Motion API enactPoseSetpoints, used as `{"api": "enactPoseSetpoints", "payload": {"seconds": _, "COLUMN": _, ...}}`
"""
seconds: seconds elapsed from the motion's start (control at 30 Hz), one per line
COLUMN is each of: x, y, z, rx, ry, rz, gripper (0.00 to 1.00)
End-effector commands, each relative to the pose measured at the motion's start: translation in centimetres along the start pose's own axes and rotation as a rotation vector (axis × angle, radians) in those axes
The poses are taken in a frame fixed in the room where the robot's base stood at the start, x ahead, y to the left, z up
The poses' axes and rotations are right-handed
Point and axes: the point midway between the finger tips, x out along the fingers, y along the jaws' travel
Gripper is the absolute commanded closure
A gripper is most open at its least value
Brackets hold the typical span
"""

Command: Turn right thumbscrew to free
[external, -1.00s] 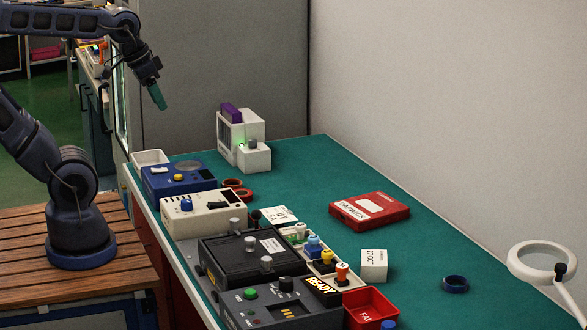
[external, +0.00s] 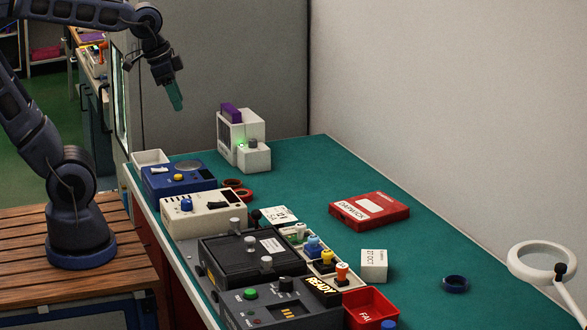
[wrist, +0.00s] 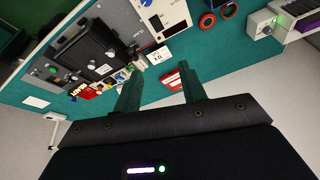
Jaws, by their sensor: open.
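Three silver knobs stand in a row along the black box (external: 222,262): one at the far end (external: 234,224), one in the middle (external: 250,243) and one at the near end (external: 266,262). I cannot tell from the picture which is the right thumbscrew or how far any is turned. The black box also shows at upper left in the wrist view (wrist: 85,48). My gripper (external: 175,97) hangs high in the air beyond the bench's far left corner, well away from the knobs. Its two green fingers (wrist: 160,90) are apart with nothing between them.
A cream unit (external: 205,220) and a blue unit (external: 165,182) stand beyond the black box. A dark panel with a green button (external: 250,293) is at its near end. The air around my gripper is clear.

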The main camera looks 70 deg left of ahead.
Motion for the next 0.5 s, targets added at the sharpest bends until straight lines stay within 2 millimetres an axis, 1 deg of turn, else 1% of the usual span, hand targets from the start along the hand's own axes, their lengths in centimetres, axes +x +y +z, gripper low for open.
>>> {"api": "enactPoseSetpoints", "payload": {"seconds": 0.03, "x": 0.5, "y": 0.9, "z": -1.3, "rx": 0.069, "ry": -0.017, "rz": 0.012, "gripper": 0.59}}
{"api": "enactPoseSetpoints", "payload": {"seconds": 0.27, "x": 2.6, "y": 5.3, "z": -6.2, "rx": 0.388, "ry": -0.068, "rz": 0.062, "gripper": 0.59}}
{"api": "enactPoseSetpoints", "payload": {"seconds": 0.37, "x": 3.7, "y": 7.7, "z": -8.1, "rx": 0.526, "ry": -0.088, "rz": 0.086, "gripper": 0.59}}
{"api": "enactPoseSetpoints", "payload": {"seconds": 0.5, "x": 5.5, "y": 11.6, "z": -10.4, "rx": 0.723, "ry": -0.114, "rz": 0.122, "gripper": 0.59}}
